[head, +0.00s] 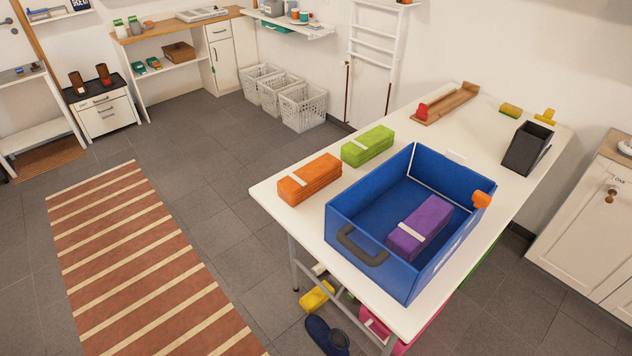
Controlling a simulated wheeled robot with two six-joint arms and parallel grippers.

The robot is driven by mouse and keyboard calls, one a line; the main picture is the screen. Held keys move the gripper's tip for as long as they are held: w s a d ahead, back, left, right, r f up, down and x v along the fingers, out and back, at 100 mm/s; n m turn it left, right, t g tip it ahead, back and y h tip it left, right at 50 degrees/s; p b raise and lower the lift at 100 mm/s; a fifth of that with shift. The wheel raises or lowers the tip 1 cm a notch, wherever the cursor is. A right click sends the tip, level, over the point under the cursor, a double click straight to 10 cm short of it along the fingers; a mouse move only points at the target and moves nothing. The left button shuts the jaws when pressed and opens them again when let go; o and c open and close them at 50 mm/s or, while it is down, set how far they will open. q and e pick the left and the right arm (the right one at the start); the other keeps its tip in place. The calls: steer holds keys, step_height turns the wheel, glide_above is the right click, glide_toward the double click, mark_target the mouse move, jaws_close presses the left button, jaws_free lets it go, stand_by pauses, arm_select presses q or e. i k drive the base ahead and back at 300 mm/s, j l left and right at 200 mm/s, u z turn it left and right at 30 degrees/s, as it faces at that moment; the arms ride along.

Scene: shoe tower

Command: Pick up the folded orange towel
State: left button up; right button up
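The folded orange towel (310,180) lies on the white table (284,228) near its left corner, with a pale band across its top. A folded green towel (368,146) lies just behind it to the right, apart from it. To its right stands a blue crate (345,215) with a dark handle on its near side. A folded purple towel (420,226) lies inside the crate. Neither of my grippers shows in the head view.
A black bin (527,148) and a wooden board (445,104) with a red item stand at the table's far end. A striped rug (140,262) lies on the floor to the left. White baskets (303,107) stand by the wall. Shoes and other items lie under the table.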

mark_target(298, 186)
steer(key=i+j+z, duration=0.15)
steer(key=z, duration=1.2)
steer(key=i+j+z, duration=0.1)
steer(key=j+z, duration=0.35)
steer(key=j, duration=0.3)
steer(key=j+z, duration=0.45)
steer(key=j, duration=0.25)
steer(key=k+j+z, duration=0.2)
steer(key=j+z, duration=0.25)
steer(key=j, duration=0.25)
